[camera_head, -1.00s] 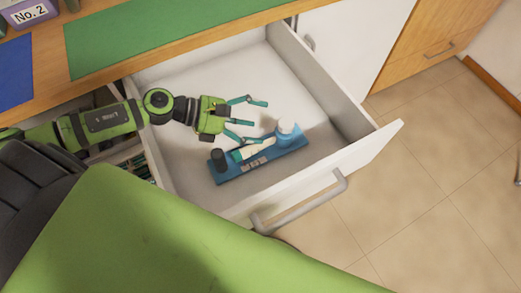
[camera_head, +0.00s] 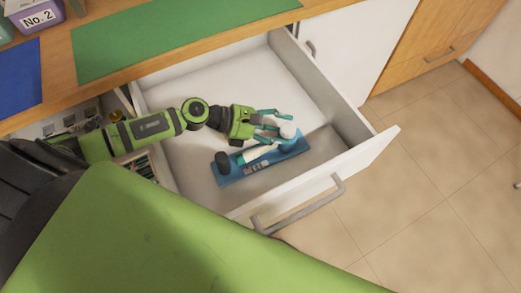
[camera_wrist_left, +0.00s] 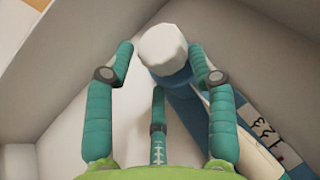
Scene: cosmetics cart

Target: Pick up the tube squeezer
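A long blue piece (camera_head: 284,158), which looks like the tube squeezer, lies in the open drawer. A white-and-teal tube (camera_head: 256,153) lies along it, with a dark round knob (camera_head: 222,162) at its left end. A white ribbed cap (camera_head: 288,131) on a blue body is at its right end. My left gripper (camera_head: 282,125) is open, its fingers over that right end. In the left wrist view the white cap (camera_wrist_left: 162,48) shows between the spread fingers, and the blue piece (camera_wrist_left: 187,100) runs down to the right. Contact cannot be told. My right gripper is not in view.
The white drawer (camera_head: 335,180) is pulled out, and its walls surround the work area. Its floor is bare behind the blue piece. A wooden counter with a green mat (camera_head: 170,38) and a blue mat (camera_head: 18,75) lies above and to the left.

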